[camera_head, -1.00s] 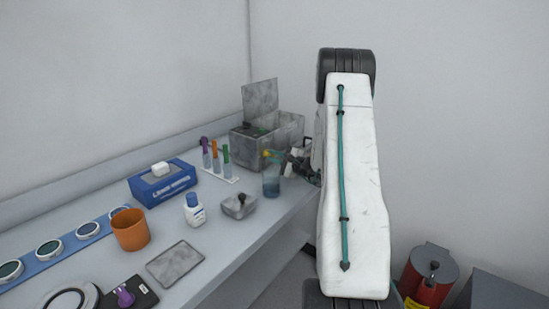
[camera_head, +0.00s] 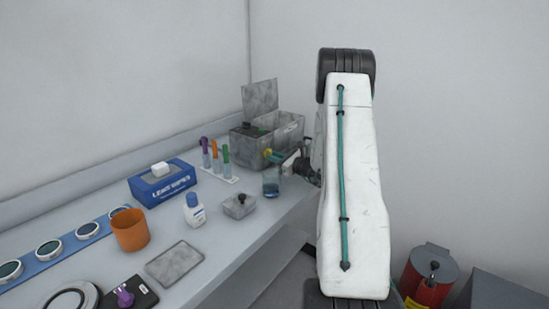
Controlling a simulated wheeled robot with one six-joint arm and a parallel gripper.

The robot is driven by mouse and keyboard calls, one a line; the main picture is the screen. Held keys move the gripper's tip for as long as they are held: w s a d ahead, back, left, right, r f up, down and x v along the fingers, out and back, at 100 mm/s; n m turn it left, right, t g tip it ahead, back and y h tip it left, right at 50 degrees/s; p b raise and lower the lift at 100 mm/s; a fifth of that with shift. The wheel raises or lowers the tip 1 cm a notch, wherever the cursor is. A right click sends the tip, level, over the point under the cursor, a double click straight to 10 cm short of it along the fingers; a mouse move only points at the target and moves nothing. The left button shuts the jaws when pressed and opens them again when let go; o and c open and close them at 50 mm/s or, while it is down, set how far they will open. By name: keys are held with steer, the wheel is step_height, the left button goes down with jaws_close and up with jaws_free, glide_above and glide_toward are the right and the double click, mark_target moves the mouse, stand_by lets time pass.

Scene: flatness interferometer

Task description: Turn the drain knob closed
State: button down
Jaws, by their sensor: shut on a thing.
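The grey box (camera_head: 247,150) with its lid raised stands at the far end of the bench. A small teal part (camera_head: 276,157) with a yellow spot (camera_head: 267,153) sits at its front right corner; I take it to be the drain knob. My gripper (camera_head: 287,162) is beside the box and is shut on this knob. My white arm hides much of the gripper's right side. A clear beaker (camera_head: 272,186) with blue liquid stands on the bench just below the knob. The fingers are small, and their exact contact is hard to make out.
Three tubes with purple, orange and green caps (camera_head: 214,156) stand left of the box. A blue wipes box (camera_head: 163,182), a white bottle (camera_head: 194,209), a small grey lidded box (camera_head: 239,206) and an orange cup (camera_head: 130,229) are nearer. A red bin (camera_head: 427,277) stands at right.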

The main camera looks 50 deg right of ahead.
steer(key=shift+f+m, duration=0.1)
steer(key=shift+m, duration=0.8)
steer(key=shift+a, duration=0.1)
steer(key=c, duration=1.4)
jaws_free()
steer(key=shift+s, duration=0.1)
steer(key=s, duration=0.7)
steer(key=shift+s+d, duration=0.3)
steer(key=shift+d, duration=0.05)
